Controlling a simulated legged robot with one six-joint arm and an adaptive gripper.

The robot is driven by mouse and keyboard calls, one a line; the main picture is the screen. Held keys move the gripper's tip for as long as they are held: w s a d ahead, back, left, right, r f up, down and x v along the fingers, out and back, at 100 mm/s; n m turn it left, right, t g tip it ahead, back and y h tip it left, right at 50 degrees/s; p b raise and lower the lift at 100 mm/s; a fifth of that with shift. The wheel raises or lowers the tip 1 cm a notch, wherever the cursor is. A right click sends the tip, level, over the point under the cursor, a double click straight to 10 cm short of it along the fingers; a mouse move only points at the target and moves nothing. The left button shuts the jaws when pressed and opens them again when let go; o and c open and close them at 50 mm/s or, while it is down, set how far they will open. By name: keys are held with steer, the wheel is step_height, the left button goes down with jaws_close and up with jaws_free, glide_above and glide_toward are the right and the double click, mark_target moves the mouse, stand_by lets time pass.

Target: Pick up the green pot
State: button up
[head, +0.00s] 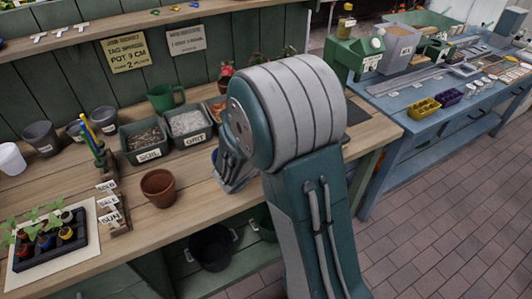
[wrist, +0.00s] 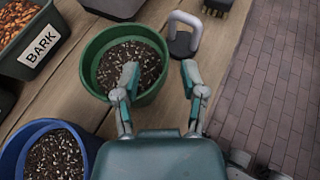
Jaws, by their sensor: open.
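The green pot (wrist: 92,58) holds dark speckled soil and stands upright on the wooden bench in the wrist view. My gripper (wrist: 160,73) is open. Its left finger shows over the soil inside the pot, and its right finger shows outside the right rim, so the rim lies between them in the picture. I cannot tell whether either finger touches the pot. In the head view my arm's large joint hides my gripper and this pot.
A blue pot (wrist: 30,128) of soil stands at the lower left, and a BARK bin (wrist: 42,52) at the upper left. A grey weight-like block with a handle (wrist: 184,40) stands right of the pot. The bench edge drops to brick floor at right. A terracotta pot (head: 158,189) stands farther left.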

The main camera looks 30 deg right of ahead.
steer(key=shift+x, duration=1.85)
steer(key=shift+s+r, duration=0.1)
steer(key=shift+s, duration=0.05)
jaws_close()
